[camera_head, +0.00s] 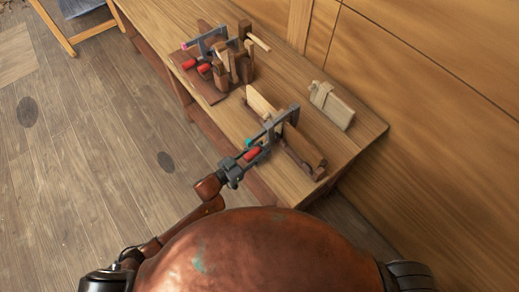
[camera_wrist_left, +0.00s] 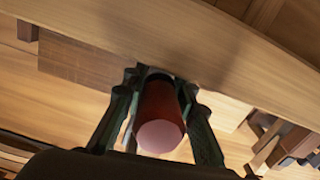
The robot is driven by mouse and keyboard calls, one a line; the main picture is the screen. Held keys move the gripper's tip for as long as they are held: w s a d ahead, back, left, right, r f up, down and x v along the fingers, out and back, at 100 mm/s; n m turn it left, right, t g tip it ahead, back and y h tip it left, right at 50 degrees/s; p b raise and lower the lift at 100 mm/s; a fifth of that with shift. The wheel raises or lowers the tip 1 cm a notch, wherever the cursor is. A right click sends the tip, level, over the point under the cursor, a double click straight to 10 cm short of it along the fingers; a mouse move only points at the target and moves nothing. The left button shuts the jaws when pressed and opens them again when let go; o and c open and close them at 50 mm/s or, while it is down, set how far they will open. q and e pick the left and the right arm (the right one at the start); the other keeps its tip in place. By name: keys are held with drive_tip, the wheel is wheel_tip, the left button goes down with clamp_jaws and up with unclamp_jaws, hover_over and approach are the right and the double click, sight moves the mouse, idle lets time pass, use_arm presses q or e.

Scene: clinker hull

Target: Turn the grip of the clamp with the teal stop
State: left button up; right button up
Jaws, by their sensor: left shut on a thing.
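The clamp (camera_head: 268,130) with the teal stop (camera_head: 249,142) sits over a wooden piece on the near end of the bench. Its grey bar runs up to the right, and its red grip (camera_head: 253,154) points toward my left arm. My left gripper (camera_head: 242,163) is at this grip. In the left wrist view the red grip (camera_wrist_left: 160,115) stands end-on between the two fingers (camera_wrist_left: 158,110), which are shut on it. The far side of the grip is hidden. My right gripper is in neither view.
Another clamp with red grips (camera_head: 197,67) and a pink stop (camera_head: 184,46) stands farther back among wooden blocks (camera_head: 238,62). A pale block (camera_head: 332,105) lies at the right. The bench top (camera_head: 290,77) is bare between them. A wooden wall (camera_head: 420,80) borders the right.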

use_arm(q)
drive_tip(key=c, duration=0.3)
drive_tip(key=shift+a, duration=0.15)
drive_tip(key=shift+c, duration=0.5)
drive_tip(key=shift+s, duration=0.1)
drive_tip(key=shift+m+p, duration=0.3)
drive_tip(key=shift+m, duration=1.1)
drive_tip(key=m, duration=0.4)
drive_tip(key=shift+w+m+t, duration=0.2)
drive_tip(key=shift+m+t, duration=0.2)
drive_tip(key=shift+r, duration=0.1)
drive_tip(key=o, duration=1.2)
